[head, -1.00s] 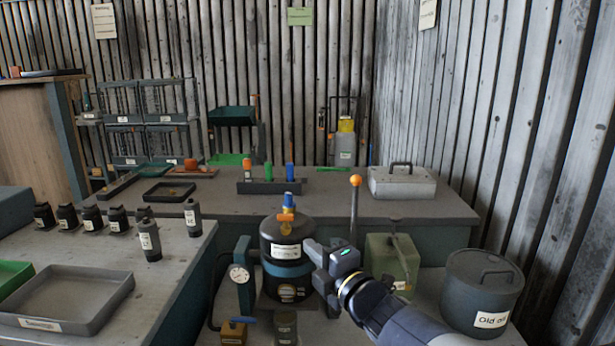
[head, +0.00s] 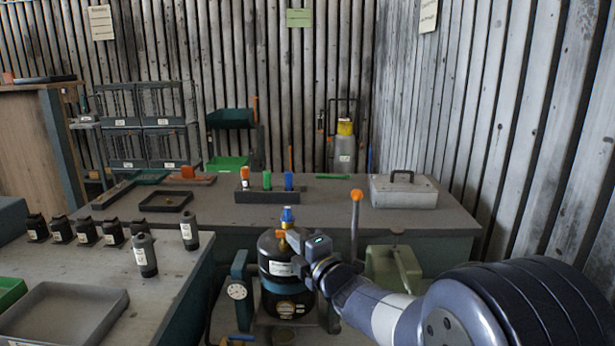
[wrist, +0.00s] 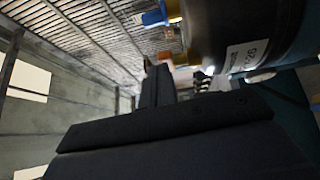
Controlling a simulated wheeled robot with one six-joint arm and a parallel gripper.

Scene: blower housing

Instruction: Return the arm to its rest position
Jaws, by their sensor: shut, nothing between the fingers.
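My gripper (head: 292,240) is at the end of my arm, which reaches in from the lower right of the head view. It is just right of the upper part of a black cylindrical housing (head: 276,290) with a white label and a blue-and-orange top fitting (head: 287,217). I cannot tell whether the gripper touches it. The fingers are shut with nothing held. In the wrist view the dark fingers (wrist: 155,100) fill the middle, and the labelled housing (wrist: 245,35) is close at the upper right.
An orange-knobbed lever (head: 356,215) and a green canister (head: 393,265) stand right of the gripper. A gauge (head: 237,291) is left of the housing. Behind are a bench with a coloured rack (head: 266,195) and a grey box (head: 403,191). A tray (head: 65,315) lies left.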

